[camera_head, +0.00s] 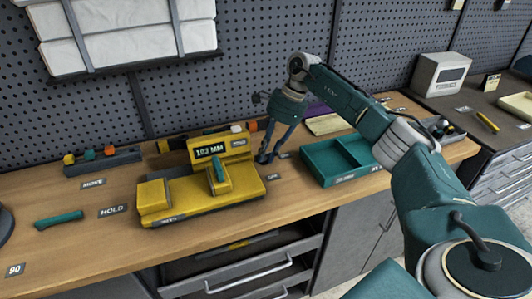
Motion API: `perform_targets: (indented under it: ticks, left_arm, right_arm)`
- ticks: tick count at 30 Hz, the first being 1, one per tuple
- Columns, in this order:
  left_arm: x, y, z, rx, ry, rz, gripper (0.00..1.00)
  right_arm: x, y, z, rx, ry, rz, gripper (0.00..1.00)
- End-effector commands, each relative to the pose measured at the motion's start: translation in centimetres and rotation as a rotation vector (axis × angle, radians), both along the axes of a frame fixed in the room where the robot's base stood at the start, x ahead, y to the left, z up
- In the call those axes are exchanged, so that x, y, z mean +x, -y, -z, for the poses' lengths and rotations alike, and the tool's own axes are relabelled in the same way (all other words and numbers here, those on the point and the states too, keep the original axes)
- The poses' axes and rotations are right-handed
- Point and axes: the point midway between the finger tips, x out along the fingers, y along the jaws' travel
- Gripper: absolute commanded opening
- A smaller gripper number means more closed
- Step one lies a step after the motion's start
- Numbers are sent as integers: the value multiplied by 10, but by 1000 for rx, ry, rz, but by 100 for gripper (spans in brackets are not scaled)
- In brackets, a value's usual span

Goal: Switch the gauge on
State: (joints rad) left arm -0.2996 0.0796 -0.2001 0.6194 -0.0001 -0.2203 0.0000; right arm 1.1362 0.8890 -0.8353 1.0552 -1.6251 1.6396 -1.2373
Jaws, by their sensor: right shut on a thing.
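The yellow gauge (178,197) sits on the wooden bench, left of centre. Its dark display (210,150) shows light characters that look like "193 MM". A teal block (219,182) stands on its front, and a small pale button (237,128) is on top at the right. My right gripper (266,157) points down just right of the gauge, close to its right end. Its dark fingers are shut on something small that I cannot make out. Whether the fingertips touch the gauge is unclear. My left gripper is not in view.
A teal divided tray (310,165) stands right of the gripper. A teal bar (59,219) lies at the left near the "HOLD" label (113,210). A rack with coloured pieces (103,162) is at the back left. The bench's front left is largely clear.

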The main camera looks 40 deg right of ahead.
Motion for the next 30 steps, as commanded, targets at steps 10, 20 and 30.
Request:
perform_targets:
  ticks: [10,20,30]
  left_arm:
    - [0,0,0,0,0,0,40]
    - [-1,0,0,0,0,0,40]
    - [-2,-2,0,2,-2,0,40]
  right_arm:
    - [2,2,-2,-2,6,-39,0]
    - [2,2,-3,-2,7,-38,29]
    - [1,2,-4,-1,4,-38,29]
